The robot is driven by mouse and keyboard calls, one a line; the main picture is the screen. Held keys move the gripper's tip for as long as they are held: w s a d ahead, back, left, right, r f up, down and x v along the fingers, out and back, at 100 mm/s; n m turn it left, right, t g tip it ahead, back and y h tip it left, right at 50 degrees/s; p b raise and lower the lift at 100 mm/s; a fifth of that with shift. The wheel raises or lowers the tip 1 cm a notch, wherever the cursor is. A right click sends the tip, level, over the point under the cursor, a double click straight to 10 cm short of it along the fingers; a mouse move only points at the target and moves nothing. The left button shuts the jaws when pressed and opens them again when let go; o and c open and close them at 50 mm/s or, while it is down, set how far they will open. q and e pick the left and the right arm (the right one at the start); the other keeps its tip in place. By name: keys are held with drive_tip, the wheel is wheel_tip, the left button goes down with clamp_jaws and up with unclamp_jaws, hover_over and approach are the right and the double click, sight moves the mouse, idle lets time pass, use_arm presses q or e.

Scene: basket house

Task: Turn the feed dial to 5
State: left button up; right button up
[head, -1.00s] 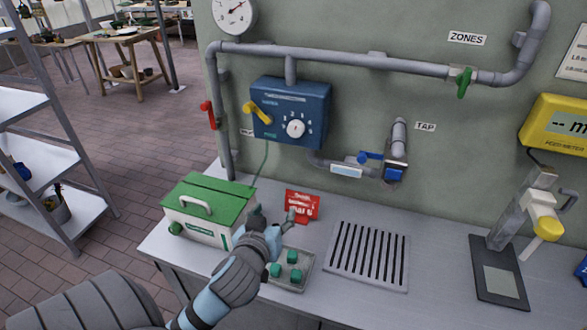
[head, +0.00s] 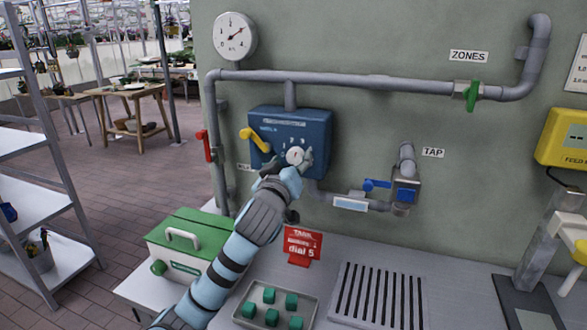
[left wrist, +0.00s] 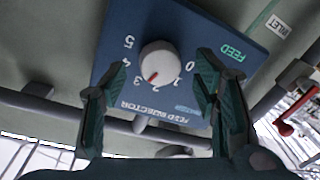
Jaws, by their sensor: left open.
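The feed dial is a white round knob (head: 294,155) on a blue feed injector box (head: 318,122) fixed to the wall. In the left wrist view the knob (left wrist: 158,60) shows a red mark near the 2, with numbers 0 to 5 around it. My left gripper (head: 288,166) is open in front of the box and hides part of the dial's scale. In the left wrist view its open fingers (left wrist: 160,75) stand on either side of the knob, with gaps to it. My right gripper is not in view.
A yellow lever (head: 255,139) sits just left of the dial, and a red lever (head: 203,146) further left. A blue tap handle (head: 377,184) is at the right. Below are a green-lidded box (head: 190,235), a red "dial 5" sign (head: 302,246) and a tray of green blocks (head: 248,318).

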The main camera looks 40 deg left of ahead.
use_arm(q)
drive_tip(key=shift+x, duration=0.8)
drive_tip(key=shift+s, duration=0.1)
drive_tip(key=shift+c, duration=0.4)
drive_tip(key=c, duration=1.1)
